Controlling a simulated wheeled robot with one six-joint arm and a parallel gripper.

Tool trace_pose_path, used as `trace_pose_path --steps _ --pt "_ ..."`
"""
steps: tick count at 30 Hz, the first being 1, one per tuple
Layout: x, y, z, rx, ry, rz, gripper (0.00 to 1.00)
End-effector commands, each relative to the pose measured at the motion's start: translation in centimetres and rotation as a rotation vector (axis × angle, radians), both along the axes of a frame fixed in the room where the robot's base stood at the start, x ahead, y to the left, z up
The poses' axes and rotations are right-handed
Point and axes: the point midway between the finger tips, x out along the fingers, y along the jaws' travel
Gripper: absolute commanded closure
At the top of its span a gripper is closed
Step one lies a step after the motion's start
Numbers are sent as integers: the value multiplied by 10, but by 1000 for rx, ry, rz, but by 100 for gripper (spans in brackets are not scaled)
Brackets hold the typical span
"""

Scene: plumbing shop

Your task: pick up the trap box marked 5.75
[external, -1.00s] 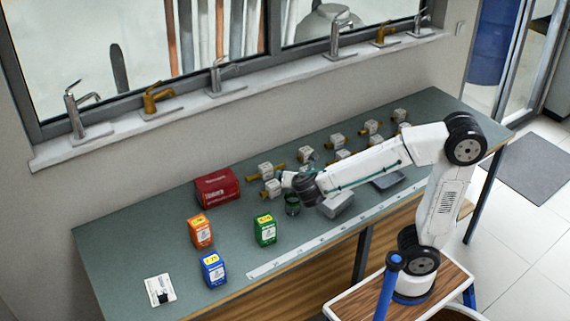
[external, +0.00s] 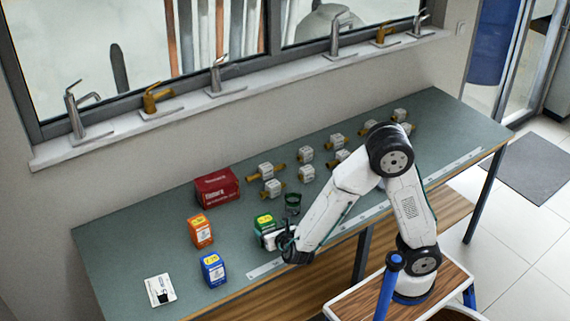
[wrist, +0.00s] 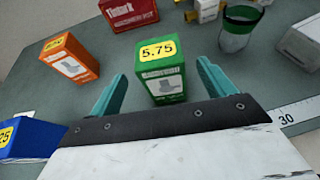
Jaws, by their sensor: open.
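The green trap box (wrist: 161,70) stands upright on the bench, with a yellow label reading 5.75 on its top. In the external view the green box (external: 264,223) is partly hidden by my gripper. My gripper (wrist: 162,85) is open, with its two teal fingers spread to the left and right of the green box's lower part. In the external view my gripper (external: 277,240) is low over the bench at the box's right side.
An orange box (external: 201,231) and a blue box (external: 213,270) stand to the left. A red box (external: 217,187) is behind. A dark green-rimmed cup (external: 292,203) stands to the right. Several valves (external: 265,171) lie farther back. A ruler strip (external: 264,269) runs along the front edge.

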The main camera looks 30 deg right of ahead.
Motion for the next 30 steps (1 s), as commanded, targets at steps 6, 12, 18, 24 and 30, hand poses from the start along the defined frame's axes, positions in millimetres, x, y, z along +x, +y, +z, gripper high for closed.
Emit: trace_pose_path --steps 6,12,18,24,30 --pt "24 -4 -8 0 0 -3 18" --pt "53 -8 -15 -1 1 -3 18" --pt "67 -9 -20 1 0 -1 18" --pt "67 -9 -20 1 0 0 18" --pt "67 -9 -20 0 0 0 72"
